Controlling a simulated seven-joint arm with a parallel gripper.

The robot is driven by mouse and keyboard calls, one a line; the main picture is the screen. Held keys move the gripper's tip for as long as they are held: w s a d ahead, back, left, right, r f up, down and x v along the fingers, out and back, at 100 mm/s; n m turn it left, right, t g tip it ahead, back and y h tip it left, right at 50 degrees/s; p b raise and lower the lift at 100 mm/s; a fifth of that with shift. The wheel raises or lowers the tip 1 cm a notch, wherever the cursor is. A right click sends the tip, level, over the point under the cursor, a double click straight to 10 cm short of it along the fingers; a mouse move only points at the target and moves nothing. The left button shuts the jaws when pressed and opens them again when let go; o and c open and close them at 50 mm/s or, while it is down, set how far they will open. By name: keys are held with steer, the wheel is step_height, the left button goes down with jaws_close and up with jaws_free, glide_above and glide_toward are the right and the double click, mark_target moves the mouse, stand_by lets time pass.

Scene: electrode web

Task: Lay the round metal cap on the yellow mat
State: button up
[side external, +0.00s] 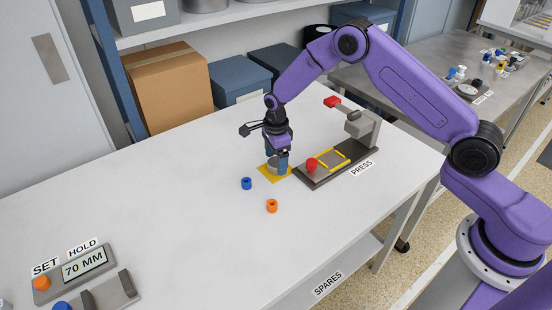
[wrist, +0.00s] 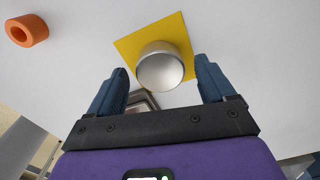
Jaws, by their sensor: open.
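The round metal cap (wrist: 160,68) is silver and shows in the wrist view over the near part of the yellow mat (wrist: 131,42). In the side view the cap (side external: 272,163) appears to sit on the mat (side external: 266,174), partly hidden by my fingers. My gripper (side external: 277,164) is low over the mat. Its two blue fingers (wrist: 163,82) are open, one on each side of the cap, with visible gaps in the wrist view. I cannot tell whether the cap's near edge overhangs the mat.
The press (side external: 340,160), with a red knob, stands just right of the mat. A blue ring (side external: 246,183) and an orange ring (side external: 272,206) lie in front of it. A display unit (side external: 84,264) is at the front left. Boxes (side external: 168,88) line the back. The table's left middle is clear.

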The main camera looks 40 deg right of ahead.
mark_target(276, 164)
step_height(276, 164, up, 12)
stand_by(0.4)
steer(key=s+a+r+n, duration=0.2)
steer(key=s+r+n, duration=0.2)
steer(key=s+n, duration=0.45)
steer(key=s+a+r+n, duration=0.2)
steer(key=s+r+n, duration=0.4)
steer(key=s, duration=0.4)
steer(key=s+d+n, duration=0.4)
steer(key=s+n, duration=0.5)
steer(key=s, duration=0.2)
steer(key=s+d+n, duration=0.4)
steer(key=s+n, duration=0.5)
steer(key=s, duration=0.1)
steer(key=shift+s+d+n, duration=0.35)
steer(key=shift+d, duration=0.05)
